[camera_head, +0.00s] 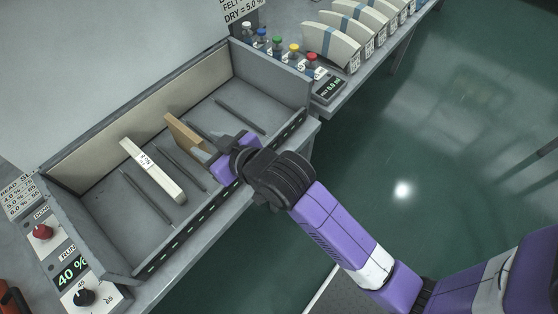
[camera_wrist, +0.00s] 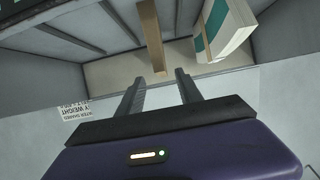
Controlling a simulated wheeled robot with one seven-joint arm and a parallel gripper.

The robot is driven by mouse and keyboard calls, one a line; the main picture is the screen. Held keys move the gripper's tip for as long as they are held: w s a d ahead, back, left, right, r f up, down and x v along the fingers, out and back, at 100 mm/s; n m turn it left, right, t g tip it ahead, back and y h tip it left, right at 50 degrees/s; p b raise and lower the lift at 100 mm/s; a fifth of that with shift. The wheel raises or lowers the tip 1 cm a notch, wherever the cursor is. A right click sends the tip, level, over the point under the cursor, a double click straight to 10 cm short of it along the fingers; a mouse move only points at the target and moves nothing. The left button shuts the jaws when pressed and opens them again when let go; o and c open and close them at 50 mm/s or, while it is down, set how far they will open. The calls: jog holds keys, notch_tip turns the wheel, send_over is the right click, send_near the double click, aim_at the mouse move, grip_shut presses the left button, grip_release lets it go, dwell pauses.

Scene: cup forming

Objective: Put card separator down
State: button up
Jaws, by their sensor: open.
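The card separator, which I take to be the tan upright board (camera_head: 184,134), stands in the grey tray (camera_head: 87,234), right of a white labelled stack. It also shows in the wrist view as a tan bar (camera_wrist: 151,36) just beyond my fingertips. My gripper (camera_head: 208,145) is beside the board's right end in the head view. In the wrist view my gripper (camera_wrist: 160,76) has its two fingers apart with nothing between them. The gripper hides part of the tray floor, and I cannot tell whether a finger touches the board.
The white stack (camera_head: 152,170) also shows in the wrist view, with a teal band (camera_wrist: 217,20). Dark slats (camera_head: 240,115) lie across the tray floor. A red-button panel (camera_head: 43,233) is at left.

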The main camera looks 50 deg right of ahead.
jog(key=s+f+t, duration=0.1)
jog(key=s+f, duration=0.1)
jog(key=s, duration=0.7)
jog(key=s+f, duration=0.2)
jog(key=s, duration=0.6)
jog(key=s+r, duration=0.3)
jog(key=s, duration=0.5)
jog(key=s+r+t, duration=0.1)
jog(key=s+r, duration=0.3)
jog(key=s, duration=0.3)
jog(key=shift+s, duration=0.4)
